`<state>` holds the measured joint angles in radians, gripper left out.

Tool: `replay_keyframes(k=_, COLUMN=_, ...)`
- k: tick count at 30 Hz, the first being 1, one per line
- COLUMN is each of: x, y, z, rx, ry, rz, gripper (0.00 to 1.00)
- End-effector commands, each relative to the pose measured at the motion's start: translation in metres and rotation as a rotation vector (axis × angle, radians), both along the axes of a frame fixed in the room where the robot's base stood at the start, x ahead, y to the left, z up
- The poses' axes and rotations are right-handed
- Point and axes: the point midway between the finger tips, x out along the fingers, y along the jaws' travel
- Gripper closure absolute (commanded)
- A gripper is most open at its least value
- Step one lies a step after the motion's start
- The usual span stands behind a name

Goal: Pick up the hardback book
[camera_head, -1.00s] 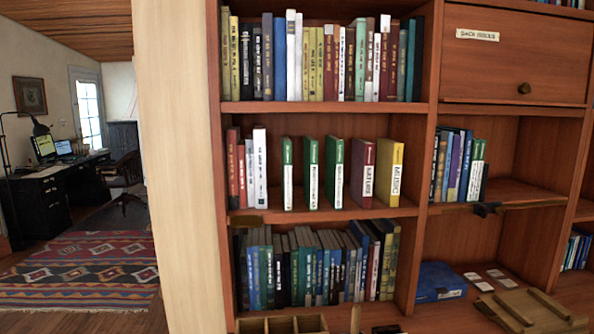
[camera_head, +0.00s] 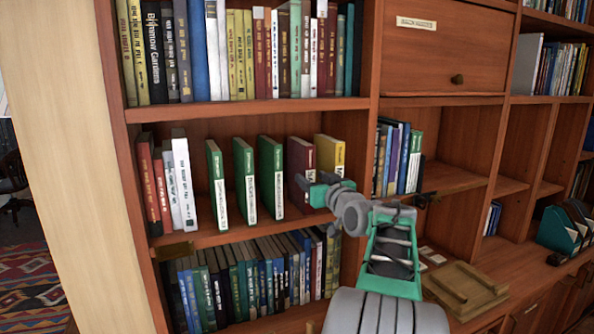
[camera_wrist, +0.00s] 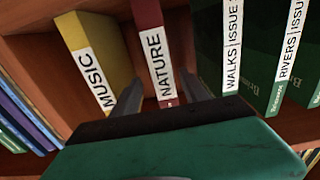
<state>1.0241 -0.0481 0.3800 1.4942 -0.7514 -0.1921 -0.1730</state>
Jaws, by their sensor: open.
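A maroon hardback book (camera_head: 299,158) stands upright on the middle shelf, between green books and a yellow book. In the wrist view the maroon book (camera_wrist: 153,55) has a white spine label reading NATURE. My gripper (camera_head: 318,186) is open in front of its spine, and it partly hides the lower parts of the maroon and yellow books. In the wrist view my gripper's fingers (camera_wrist: 163,97) point at the shelf, one on each side of the maroon spine. I cannot tell whether they touch it.
The yellow book (camera_wrist: 92,60), labelled MUSIC, stands left of the maroon one in the wrist view; green books (camera_wrist: 245,50) stand right. Full rows of books fill the shelves above and below. A wooden tray (camera_head: 466,290) lies at lower right. The right-hand shelf has free room.

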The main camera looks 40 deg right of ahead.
Motion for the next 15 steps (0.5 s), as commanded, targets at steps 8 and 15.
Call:
replay_keyframes(k=8, x=0.049, y=-0.007, z=0.004, rx=0.003, ry=0.004, rz=0.011, gripper=0.47)
replay_keyframes(k=15, x=0.064, y=-0.014, z=-0.001, rx=0.001, ry=0.003, rz=0.006, gripper=0.47)
